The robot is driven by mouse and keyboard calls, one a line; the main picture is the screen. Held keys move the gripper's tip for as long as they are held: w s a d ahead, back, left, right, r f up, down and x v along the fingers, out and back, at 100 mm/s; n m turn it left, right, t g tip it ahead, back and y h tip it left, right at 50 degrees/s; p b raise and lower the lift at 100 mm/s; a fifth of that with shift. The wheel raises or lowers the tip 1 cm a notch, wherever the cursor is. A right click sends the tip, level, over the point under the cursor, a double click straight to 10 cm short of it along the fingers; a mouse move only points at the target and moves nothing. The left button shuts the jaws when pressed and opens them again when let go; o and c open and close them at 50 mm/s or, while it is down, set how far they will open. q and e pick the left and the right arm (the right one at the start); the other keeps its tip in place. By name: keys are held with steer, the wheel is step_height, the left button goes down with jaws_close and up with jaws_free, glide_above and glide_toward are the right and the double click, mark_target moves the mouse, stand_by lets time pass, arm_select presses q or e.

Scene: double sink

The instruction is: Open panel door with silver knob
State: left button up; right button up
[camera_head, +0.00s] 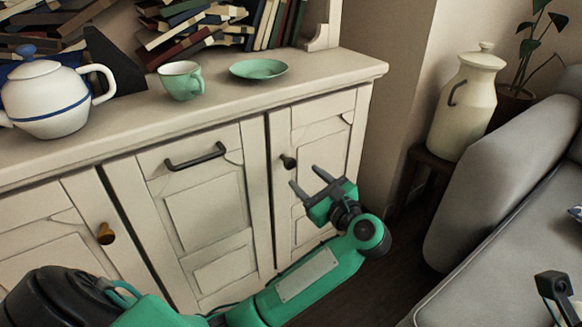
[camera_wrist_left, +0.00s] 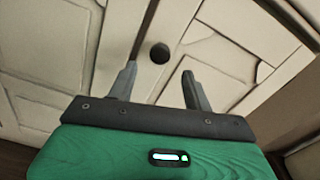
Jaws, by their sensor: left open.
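The right panel door (camera_head: 325,138) of the white cabinet is closed. Its small round knob (camera_head: 288,161) sits near the door's left edge and looks dark rather than silver. My left gripper (camera_head: 304,176) is open and empty in front of this door, just below and to the right of the knob in the head view. In the left wrist view the knob (camera_wrist_left: 159,53) appears between the two spread fingers of my left gripper (camera_wrist_left: 159,70), slightly beyond their tips. I cannot tell the exact gap, but no grip on the knob shows.
A middle panel (camera_head: 205,215) has a dark bar handle (camera_head: 196,157). A left door has a brass knob (camera_head: 105,233). A teapot (camera_head: 50,98), a green cup (camera_head: 181,80) and a saucer (camera_head: 258,69) stand on top. A grey sofa (camera_head: 500,190) is at right.

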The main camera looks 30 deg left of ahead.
mark_target(292, 166)
arm_select(q)
steer(key=b+x, duration=0.2)
steer(key=x, duration=0.6)
jaws_close()
